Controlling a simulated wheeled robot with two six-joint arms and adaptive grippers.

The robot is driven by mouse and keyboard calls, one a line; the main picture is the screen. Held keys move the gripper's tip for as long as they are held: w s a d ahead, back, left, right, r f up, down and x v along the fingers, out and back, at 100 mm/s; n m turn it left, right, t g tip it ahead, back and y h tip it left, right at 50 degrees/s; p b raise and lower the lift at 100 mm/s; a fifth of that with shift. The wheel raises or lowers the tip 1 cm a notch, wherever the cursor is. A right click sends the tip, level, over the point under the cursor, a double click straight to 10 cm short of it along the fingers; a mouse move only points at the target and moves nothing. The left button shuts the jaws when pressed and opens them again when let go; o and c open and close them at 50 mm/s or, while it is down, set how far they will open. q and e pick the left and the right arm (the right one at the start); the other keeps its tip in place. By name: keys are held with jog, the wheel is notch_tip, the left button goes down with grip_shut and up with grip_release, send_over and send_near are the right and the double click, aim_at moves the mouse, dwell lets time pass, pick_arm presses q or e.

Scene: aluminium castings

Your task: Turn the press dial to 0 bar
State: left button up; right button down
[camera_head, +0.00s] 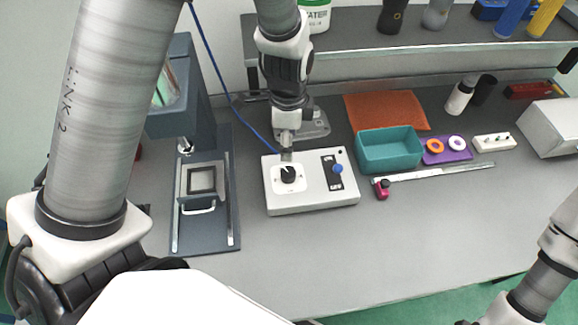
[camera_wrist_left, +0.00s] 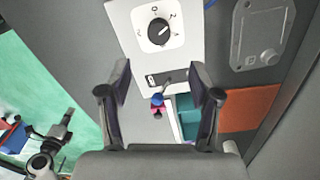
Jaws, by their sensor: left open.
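The press dial (camera_head: 288,174) is a round black knob on a white plate, on top of a pale control box (camera_head: 312,197). In the left wrist view the dial (camera_wrist_left: 159,32) has a light pointer line slanting to the upper right, seemingly toward the 2 mark. The 0 mark is above the knob, left of the pointer. My right gripper is not clearly visible.
The box also carries a blue knob (camera_head: 337,169). A dark press (camera_head: 205,240) stands left of it. The front of the bench is clear.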

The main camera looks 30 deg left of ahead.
aim_at(288, 171)
pick_arm(q)
jog(key=f+b, duration=0.2)
jog(key=f, duration=0.1)
jog(key=shift+s+d, duration=0.2)
jog(key=shift+s, duration=0.15)
jog(key=shift+w+a+f, duration=0.1)
jog(key=shift+w+f, duration=0.05)
jog(key=shift+f, duration=0.15)
notch_tip(288, 171, down, 7)
jog(key=shift+f+p, duration=0.1)
jog(key=shift+p, duration=0.5)
jog(key=shift+w+a+f, duration=0.1)
jog(key=shift+w+f, duration=0.1)
jog(key=shift+s, duration=0.1)
jog(key=c, duration=1.1)
pick_arm(e)
notch_tip(288, 171, down, 2)
jog(key=shift+s+f, duration=0.1)
